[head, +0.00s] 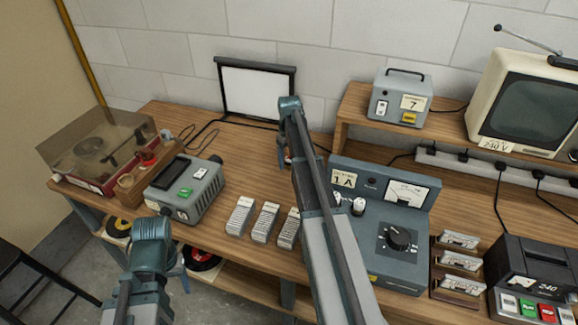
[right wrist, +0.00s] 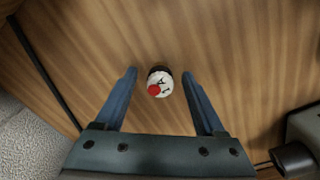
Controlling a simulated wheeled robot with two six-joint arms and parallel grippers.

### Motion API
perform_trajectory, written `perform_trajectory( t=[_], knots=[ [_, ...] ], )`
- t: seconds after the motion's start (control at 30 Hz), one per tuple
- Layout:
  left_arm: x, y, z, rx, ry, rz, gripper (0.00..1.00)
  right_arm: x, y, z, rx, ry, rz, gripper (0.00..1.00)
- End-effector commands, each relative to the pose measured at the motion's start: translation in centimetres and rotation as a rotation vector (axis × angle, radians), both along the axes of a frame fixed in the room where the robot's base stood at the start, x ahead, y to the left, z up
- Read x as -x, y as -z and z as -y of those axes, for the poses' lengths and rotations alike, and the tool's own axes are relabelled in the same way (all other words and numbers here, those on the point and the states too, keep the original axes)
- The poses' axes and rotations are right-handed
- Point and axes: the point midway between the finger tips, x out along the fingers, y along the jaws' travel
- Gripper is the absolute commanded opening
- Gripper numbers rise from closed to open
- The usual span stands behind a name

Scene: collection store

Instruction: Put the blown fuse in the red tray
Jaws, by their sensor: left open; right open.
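In the right wrist view, a small fuse (right wrist: 160,82) with a white face, dark marks and a red spot is over the wooden table top. My right gripper (right wrist: 159,74) is open, with one finger on each side of the fuse and a gap to both. My left gripper (head: 166,272) is open and low at the front left, below the table's front edge. I cannot make out a red tray for certain; a small red item (head: 147,158) is in the wooden rack at left.
A grey device (head: 190,190) stands left of several label stacks (head: 240,215). A 1 A tester (head: 385,235) with two white-topped pieces stands right of my arm. A record player (head: 95,150) is far left, a screen (head: 258,92) at the back. The table middle is mostly clear.

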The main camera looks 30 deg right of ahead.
Motion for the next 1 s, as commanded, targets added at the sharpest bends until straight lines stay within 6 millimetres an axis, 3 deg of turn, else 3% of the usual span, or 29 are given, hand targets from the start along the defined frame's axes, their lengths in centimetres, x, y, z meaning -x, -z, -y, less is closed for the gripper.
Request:
perform_trajectory(
  t=[0.07, 0.47, 1.0],
  knots=[
    [0.00, -0.07, -0.01, 0.000, 0.000, 0.000, 0.66, -0.01, -0.07, -0.01, 0.000, 0.000, 0.000, 0.72],
    [0.00, -0.07, -0.01, 0.000, 0.000, 0.000, 0.66, -0.01, -0.07, -0.01, 0.000, 0.000, 0.000, 0.00],
    [0.00, -0.47, 0.00, 0.000, 0.000, 0.000, 0.66, -0.01, -0.47, -0.01, 0.000, 0.000, 0.000, 0.00]
  ],
)
